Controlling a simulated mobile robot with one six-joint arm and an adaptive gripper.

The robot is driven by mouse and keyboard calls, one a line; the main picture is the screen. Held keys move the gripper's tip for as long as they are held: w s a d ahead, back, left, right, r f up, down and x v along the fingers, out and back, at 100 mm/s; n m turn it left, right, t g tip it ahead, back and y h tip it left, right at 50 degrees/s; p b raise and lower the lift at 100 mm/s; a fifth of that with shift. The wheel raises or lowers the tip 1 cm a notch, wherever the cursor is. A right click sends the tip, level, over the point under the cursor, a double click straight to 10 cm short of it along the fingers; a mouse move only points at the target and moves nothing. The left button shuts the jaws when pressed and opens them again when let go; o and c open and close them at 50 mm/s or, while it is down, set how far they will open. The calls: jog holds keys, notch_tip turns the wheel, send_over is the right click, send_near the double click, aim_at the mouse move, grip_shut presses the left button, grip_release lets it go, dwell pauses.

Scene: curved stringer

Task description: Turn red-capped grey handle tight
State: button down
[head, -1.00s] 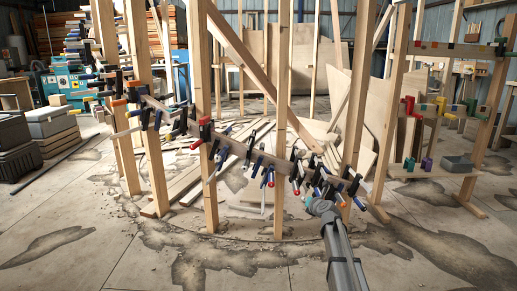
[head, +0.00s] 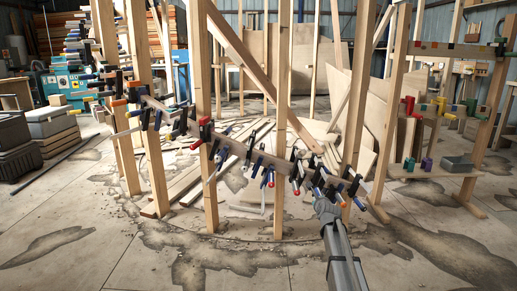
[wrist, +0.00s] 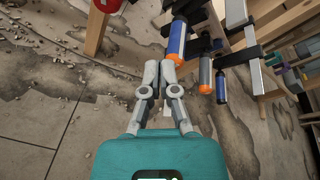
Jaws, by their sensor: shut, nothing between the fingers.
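My gripper (wrist: 160,72) is shut and empty, its fingertips together just below a blue handle (wrist: 176,38) with an orange cap. I cannot tell whether they touch it. Just right of it hangs a grey handle (wrist: 205,72) with an orange-red cap (wrist: 205,89). A red cap (wrist: 107,4) is cut off at the top left of the wrist view; its handle is out of view. In the head view, my gripper (head: 321,199) is at the right end of the curved, clamped wooden strip. A small red cap (head: 296,191) shows left of it. Which handle bears it is too small to tell.
A dark blue handle (wrist: 221,86) and black clamp bars crowd the right of the wrist view. Upright wooden posts (head: 279,120) stand along the strip. A clamp rack (head: 440,174) stands at the right.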

notch_tip(320, 180, up, 6)
jog(key=r+n+t, duration=0.1)
jog(key=n+t, duration=0.3)
jog(key=n, duration=3)
jog(key=a+f+n+g+y, duration=0.2)
jog(key=f+n, duration=0.1)
jog(key=n, duration=1.1)
jog(key=s+a+f+n+g+y, duration=0.1)
jog(key=a+f+n+g, duration=0.1)
jog(key=n, duration=1.2)
jog(key=shift+s+a+f+g+y, duration=0.35)
jog(key=shift+a+f, duration=0.2)
jog(key=shift+f, duration=0.2)
